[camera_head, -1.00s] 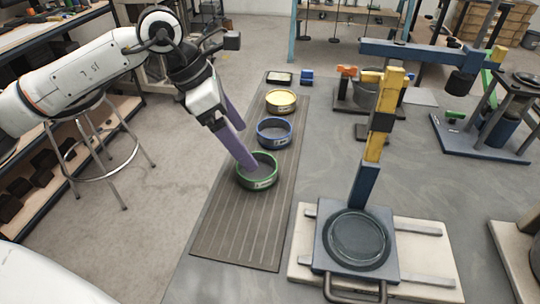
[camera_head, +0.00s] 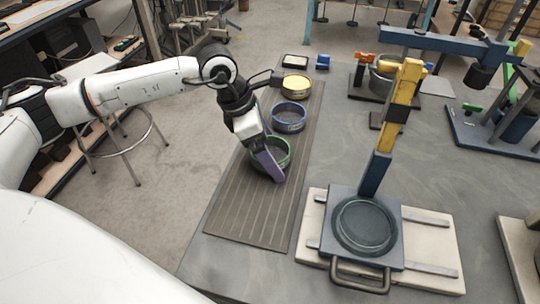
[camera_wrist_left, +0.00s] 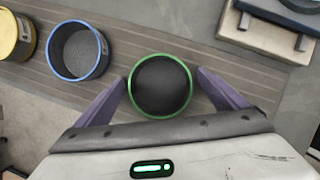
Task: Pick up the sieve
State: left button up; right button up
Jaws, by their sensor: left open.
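Three round sieves stand in a row on a grooved mat (camera_head: 245,218). The nearest is the green-rimmed sieve (camera_head: 284,146); beyond it are the blue-rimmed sieve (camera_head: 290,117) and the yellow-rimmed sieve (camera_head: 296,85). My left gripper (camera_head: 268,163) is at the green sieve and partly covers it. In the left wrist view, the open purple fingers lie on either side of the green sieve (camera_wrist_left: 160,86), with small gaps between them and its rim. The blue sieve (camera_wrist_left: 80,51) stands to the left there. My right gripper is not in view.
A lever press (camera_head: 365,226) with a round plate on a pale base stands right of the mat. A second press (camera_head: 500,125) stands at the back right. A small black tray (camera_head: 295,62) and a blue block (camera_head: 323,62) lie beyond the mat.

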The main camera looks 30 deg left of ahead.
pick_arm(q)
jog(key=c, duration=1.3)
jog(key=shift+o, duration=0.2)
jog(key=shift+r, duration=0.1)
jog(key=shift+r, duration=0.1)
